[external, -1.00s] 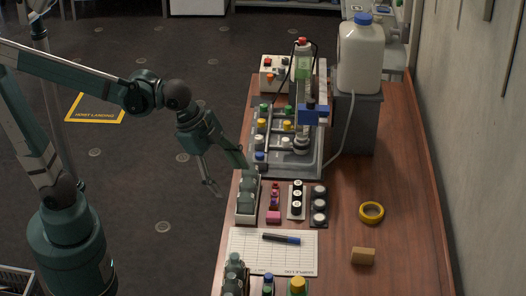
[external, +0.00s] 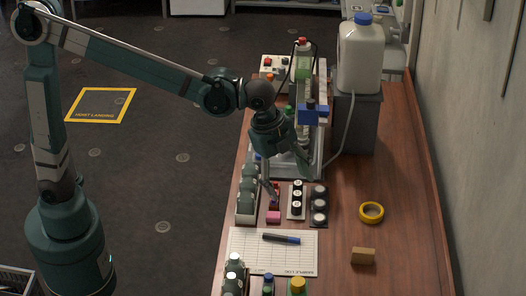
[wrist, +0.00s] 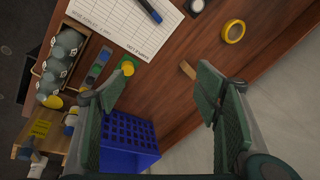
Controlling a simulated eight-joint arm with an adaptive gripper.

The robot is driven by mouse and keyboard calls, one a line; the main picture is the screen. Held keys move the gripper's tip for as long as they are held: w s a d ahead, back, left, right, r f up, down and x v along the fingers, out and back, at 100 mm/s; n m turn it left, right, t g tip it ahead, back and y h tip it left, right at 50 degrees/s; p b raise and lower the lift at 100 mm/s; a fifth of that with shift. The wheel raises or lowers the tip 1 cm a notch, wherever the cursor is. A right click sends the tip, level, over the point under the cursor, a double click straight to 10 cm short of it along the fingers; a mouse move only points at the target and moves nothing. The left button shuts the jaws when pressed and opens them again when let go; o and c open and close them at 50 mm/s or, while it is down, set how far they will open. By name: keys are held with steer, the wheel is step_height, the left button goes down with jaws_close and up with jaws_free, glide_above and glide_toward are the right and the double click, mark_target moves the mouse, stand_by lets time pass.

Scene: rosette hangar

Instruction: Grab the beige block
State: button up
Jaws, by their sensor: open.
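The beige block (external: 363,256) lies on the wooden table at the front right in the external view, below the yellow tape ring. In the wrist view the beige block (wrist: 187,69) shows small, beside the tip of the right finger, which covers part of it. My gripper (external: 290,186) is open and empty above the rows of small items in the external view. It is well apart from the block, up and to the left of it. In the wrist view my gripper's two fingers (wrist: 160,84) are spread wide.
A yellow tape ring (external: 371,212) lies behind the block. A paper sheet (external: 250,258) with a marker (external: 281,238) lies to its left. Bottles (external: 297,287) stand at the front edge. A white jug (external: 361,60) stands at the back. A blue crate (wrist: 130,143) shows in the wrist view.

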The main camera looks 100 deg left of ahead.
steer(key=w+f+m+g+p, duration=0.15)
steer(key=w+f+m, duration=0.4)
steer(key=w, duration=0.85)
steer(key=m+g+p, duration=0.2)
steer(key=m+p, duration=0.1)
glide_above(369, 255)
steer(key=shift+t, duration=0.25)
steer(key=f, duration=1.4)
steer(key=shift+s, duration=0.25)
steer(key=shift+w+f, duration=0.3)
steer(key=shift+f, duration=0.25)
steer(key=shift+f, duration=1.3)
steer(key=shift+s+f, duration=0.1)
steer(key=shift+f, duration=2.5)
